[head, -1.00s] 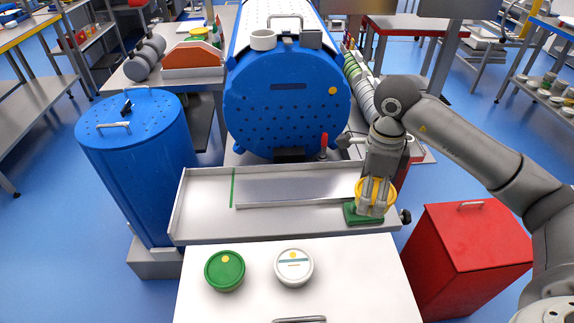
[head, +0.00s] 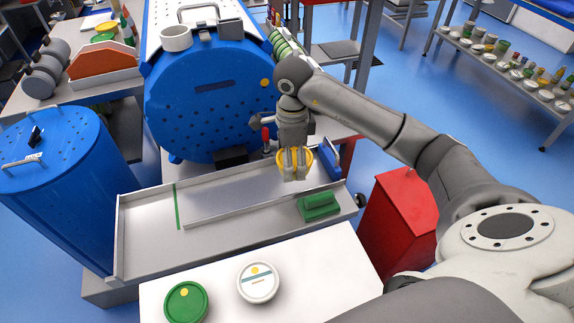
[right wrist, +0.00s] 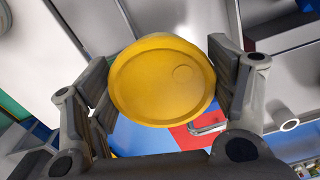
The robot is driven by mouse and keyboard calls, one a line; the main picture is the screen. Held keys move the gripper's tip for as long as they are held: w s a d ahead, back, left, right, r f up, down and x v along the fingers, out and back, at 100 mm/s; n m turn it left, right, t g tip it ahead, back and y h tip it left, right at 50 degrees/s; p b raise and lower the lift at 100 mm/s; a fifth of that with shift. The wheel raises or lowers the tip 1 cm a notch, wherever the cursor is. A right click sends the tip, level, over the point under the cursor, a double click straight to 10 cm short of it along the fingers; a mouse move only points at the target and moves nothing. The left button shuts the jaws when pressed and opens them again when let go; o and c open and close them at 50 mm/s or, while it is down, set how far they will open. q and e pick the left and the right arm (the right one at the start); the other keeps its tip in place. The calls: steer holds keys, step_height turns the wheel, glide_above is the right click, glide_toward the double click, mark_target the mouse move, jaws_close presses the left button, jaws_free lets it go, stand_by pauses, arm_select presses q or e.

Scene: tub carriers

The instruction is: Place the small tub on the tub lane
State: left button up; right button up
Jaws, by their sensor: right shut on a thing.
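The small tub is yellow and round; in the head view its rim (head: 281,158) shows around the fingers of my right gripper (head: 295,177). In the right wrist view the tub (right wrist: 162,82) fills the space between both fingers (right wrist: 160,88), and its round face shows. The gripper is shut on it and appears to hold it above the tub lane, a long grey tray (head: 142,230) with a raised rim, a pale strip (head: 235,200) and a green cross line (head: 175,205). A green block (head: 319,206) sits at the lane's right end, apart from the tub. My left gripper is out of view.
A white table (head: 310,262) in front bears a green-lidded tub (head: 186,303) and a white-lidded tub (head: 258,283). A big blue drum (head: 210,115) stands behind the lane, a blue barrel (head: 55,200) left of it. A red bin (head: 395,225) stands right.

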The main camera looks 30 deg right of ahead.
steer(key=w+f, duration=0.1)
steer(key=d+f, duration=0.1)
steer(key=w+f, duration=0.1)
steer(key=f, duration=0.1)
steer(key=shift+w+d+p, duration=0.25)
steer(key=shift+w+p, duration=0.05)
steer(key=shift+w, duration=0.05)
steer(key=shift+w+d+f, duration=0.2)
steer(key=shift+w+f, duration=0.25)
steer(key=shift+f, duration=0.15)
step_height(320, 180, down, 3)
steer(key=shift+p, duration=0.75)
steer(key=shift+w+f, duration=0.1)
steer(key=shift+f, duration=0.2)
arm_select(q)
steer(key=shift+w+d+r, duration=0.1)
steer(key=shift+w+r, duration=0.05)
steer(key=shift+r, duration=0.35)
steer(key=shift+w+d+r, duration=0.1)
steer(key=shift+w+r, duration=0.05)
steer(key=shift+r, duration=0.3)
arm_select(e)
steer(key=o, duration=1.1)
steer(key=shift+o, duration=0.2)
